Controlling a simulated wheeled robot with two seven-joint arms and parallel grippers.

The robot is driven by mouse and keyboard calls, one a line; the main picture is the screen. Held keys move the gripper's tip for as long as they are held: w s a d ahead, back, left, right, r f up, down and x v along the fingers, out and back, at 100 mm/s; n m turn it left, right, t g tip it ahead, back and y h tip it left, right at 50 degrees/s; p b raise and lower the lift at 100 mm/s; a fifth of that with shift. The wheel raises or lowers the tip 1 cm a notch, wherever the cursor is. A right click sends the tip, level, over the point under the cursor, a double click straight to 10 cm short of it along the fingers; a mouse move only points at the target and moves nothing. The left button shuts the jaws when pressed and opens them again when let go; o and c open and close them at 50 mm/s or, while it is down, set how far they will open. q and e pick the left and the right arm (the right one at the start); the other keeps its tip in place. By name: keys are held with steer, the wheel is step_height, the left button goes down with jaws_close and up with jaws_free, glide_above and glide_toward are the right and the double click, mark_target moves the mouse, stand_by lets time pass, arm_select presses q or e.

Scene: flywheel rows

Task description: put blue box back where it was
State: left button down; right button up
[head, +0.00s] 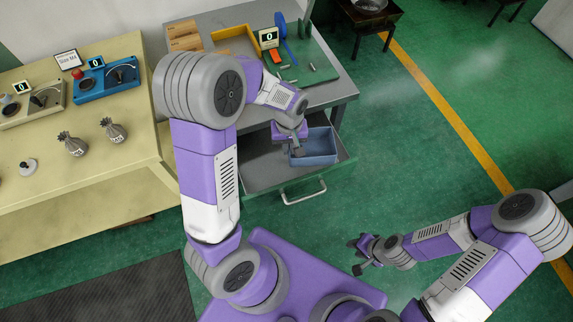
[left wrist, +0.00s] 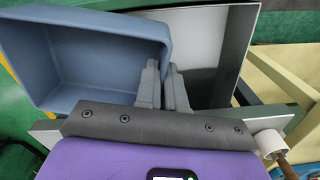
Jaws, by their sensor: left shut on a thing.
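The blue box (head: 320,146) is an open, empty, grey-blue bin over the right part of an open grey drawer (head: 262,172). Whether it rests on the drawer floor or hangs just above it, I cannot tell. My left gripper (head: 298,152) is shut on the box's near left wall. In the left wrist view the box (left wrist: 85,60) fills the upper left, and the fingers of my left gripper (left wrist: 163,88) pinch its side wall. My right gripper (head: 357,256) is open and empty over the green floor, away from the drawer.
The drawer's handle (head: 304,193) faces the front. Above it, the grey workbench (head: 205,20) carries a yellow tray (head: 236,42), a green mat (head: 318,62) and small parts. A beige table (head: 80,185) with devices and sacks stands left. The drawer's left part is bare.

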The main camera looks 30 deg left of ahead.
arm_select(q)
steer(key=a+f+n+b, duration=0.1)
steer(key=f+n+b, duration=0.1)
steer(key=f, duration=0.3)
steer(key=s+a+f+n+b, duration=0.1)
steer(key=a+f+n+b, duration=0.1)
steer(key=f, duration=0.4)
steer(key=a+f+n+b, duration=0.1)
steer(key=f+n+b, duration=0.1)
steer(key=f, duration=0.4)
steer(key=shift+s+a+f+n, duration=0.2)
steer(key=shift+a+f+n, duration=0.05)
steer(key=shift+n, duration=0.55)
steer(key=shift+r, duration=0.1)
steer(key=shift+f, duration=0.2)
steer(key=c, duration=1.2)
jaws_free()
steer(key=shift+c, duration=0.2)
